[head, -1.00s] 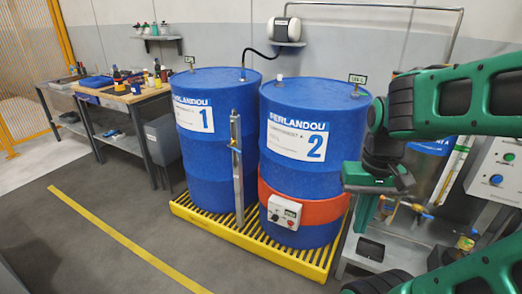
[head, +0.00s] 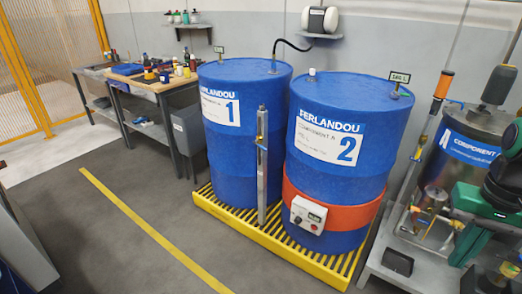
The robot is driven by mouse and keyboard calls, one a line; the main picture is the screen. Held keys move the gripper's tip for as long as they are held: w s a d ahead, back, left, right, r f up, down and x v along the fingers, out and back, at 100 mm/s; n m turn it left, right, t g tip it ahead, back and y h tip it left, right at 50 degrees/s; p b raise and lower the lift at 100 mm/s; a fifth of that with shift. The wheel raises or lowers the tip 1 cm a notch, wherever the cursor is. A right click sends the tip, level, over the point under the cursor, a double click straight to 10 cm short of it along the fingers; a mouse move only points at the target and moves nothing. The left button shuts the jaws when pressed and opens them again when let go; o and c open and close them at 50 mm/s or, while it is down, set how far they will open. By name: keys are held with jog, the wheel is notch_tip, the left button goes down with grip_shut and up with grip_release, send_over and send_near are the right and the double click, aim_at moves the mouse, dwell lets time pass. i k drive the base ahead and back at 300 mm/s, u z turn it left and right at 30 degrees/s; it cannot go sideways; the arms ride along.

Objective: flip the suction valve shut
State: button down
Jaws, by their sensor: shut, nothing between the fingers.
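Small brass valve fittings with a blue lever (head: 440,192) show at the front of the steel tank (head: 462,165) labelled COMPONENT, at the right. Another brass fitting (head: 425,219) sits just below them. I cannot tell which of these is the suction valve, nor how its lever is set. My gripper (head: 464,258), green and pointing down, is at the right edge, in front of the tank's lower right part. It is shut and empty. In the picture it lies right of the brass fittings; whether it touches anything is unclear. The arm hides part of the tank.
Two blue drums, 1 (head: 235,130) and 2 (head: 330,165), stand on a yellow slatted pallet (head: 225,215). An upright tube with an orange top (head: 443,85) stands left of the tank. A workbench (head: 160,88) is at the back left. The grey floor in front is clear.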

aim_at(259, 145)
jog(key=i, duration=1.5)
